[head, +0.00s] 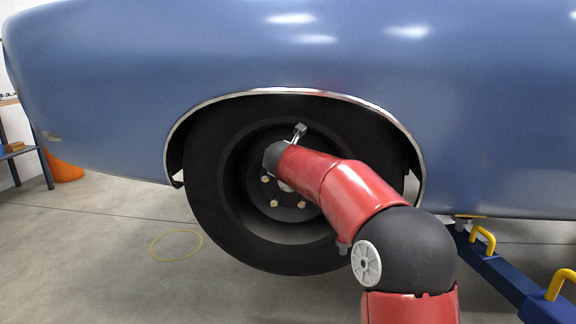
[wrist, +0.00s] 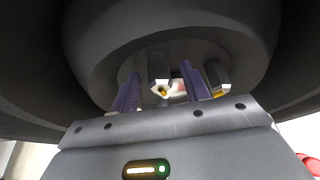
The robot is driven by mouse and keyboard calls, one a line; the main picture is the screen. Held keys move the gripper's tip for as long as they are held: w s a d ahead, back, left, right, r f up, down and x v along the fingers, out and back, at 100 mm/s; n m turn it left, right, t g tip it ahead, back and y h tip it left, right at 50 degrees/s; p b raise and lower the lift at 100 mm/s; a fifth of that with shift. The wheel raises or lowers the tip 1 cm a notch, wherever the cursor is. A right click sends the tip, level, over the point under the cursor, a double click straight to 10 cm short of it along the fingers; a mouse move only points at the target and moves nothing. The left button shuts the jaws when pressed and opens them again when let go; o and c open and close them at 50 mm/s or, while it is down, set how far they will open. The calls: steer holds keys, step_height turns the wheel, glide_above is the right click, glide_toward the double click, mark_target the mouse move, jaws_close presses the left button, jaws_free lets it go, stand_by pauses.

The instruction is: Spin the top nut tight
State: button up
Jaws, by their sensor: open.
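The wheel (head: 212,190) with its dark tyre sits in the arch of a blue car. Several brass-coloured nuts show on its hub, among them a left one (head: 265,179) and a lower one (head: 274,203). The top of the hub is hidden behind my arm in the head view, so the top nut does not show there. In the wrist view my gripper (wrist: 160,70) is open, its two purple fingers apart. A grey post with a pale, brassy end (wrist: 160,87) shows between the fingers; I cannot tell whether they touch it. Another similar post (wrist: 217,76) stands to the right.
The car body (head: 330,50) overhangs the wheel, and the chrome arch trim (head: 290,91) curves close above my arm. A blue lift arm with yellow handles (head: 510,275) lies at the lower right. A yellow ring (head: 176,232) lies on otherwise open floor at left.

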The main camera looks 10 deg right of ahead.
steer(key=v, duration=0.7)
